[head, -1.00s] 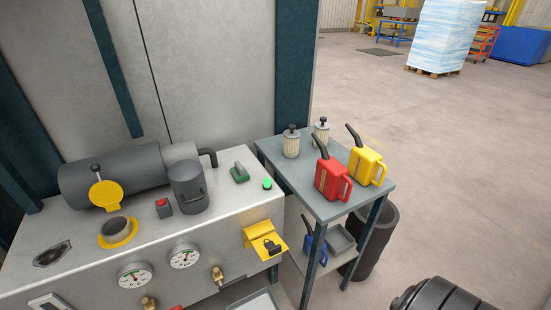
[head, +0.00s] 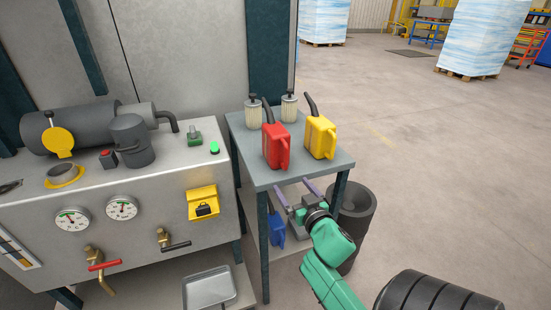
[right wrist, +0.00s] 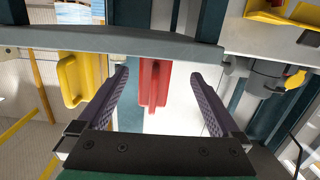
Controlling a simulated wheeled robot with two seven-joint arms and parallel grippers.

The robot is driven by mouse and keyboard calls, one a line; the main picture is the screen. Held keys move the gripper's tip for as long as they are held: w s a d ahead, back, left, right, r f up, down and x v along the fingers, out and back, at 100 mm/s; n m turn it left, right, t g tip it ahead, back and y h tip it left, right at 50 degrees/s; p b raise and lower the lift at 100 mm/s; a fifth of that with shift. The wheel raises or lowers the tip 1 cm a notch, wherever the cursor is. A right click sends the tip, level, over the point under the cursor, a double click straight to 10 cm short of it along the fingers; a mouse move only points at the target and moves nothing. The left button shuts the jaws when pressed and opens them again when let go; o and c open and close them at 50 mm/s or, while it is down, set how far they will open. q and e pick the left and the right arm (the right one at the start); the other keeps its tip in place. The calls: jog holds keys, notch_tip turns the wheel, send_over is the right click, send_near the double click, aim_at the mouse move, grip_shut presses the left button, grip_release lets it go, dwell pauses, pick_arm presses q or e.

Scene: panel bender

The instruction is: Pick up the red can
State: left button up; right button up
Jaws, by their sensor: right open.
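The red can (head: 275,147) stands upright on the top of a grey side table (head: 262,178), with a dark spout and its handle on the right. The yellow can (head: 320,138) stands just right of it. My right gripper (head: 293,188) is open and empty at the table's front edge, in front of and below the red can, apart from it. In the right wrist view, which looks upside down, the red can's handle (right wrist: 153,85) shows between the open fingers (right wrist: 160,75), beyond them. The yellow can (right wrist: 82,80) is left of the fingers. My left gripper is not in view.
Two pale filters (head: 254,112) (head: 288,107) stand behind the cans. A blue can (head: 276,230) sits on the lower shelf. A black bin (head: 362,205) stands right of the table. The machine bench (head: 150,190) with gauges is on the left. Open floor lies to the right.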

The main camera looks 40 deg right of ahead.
aim_at(281, 154)
notch_tip(281, 154, up, 5)
jog(key=w+d+t, duration=0.1)
jog(key=p+x, duration=0.2)
jog(key=x, duration=1)
jog(key=shift+w+d+f, duration=0.1)
jog(key=shift+w, duration=0.15)
jog(key=shift+s, duration=0.15)
jog(key=c, duration=0.4)
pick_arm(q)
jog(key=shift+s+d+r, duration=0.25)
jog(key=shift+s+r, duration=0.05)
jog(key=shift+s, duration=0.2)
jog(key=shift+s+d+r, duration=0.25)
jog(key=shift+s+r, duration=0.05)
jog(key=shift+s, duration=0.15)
pick_arm(e)
grip_shut()
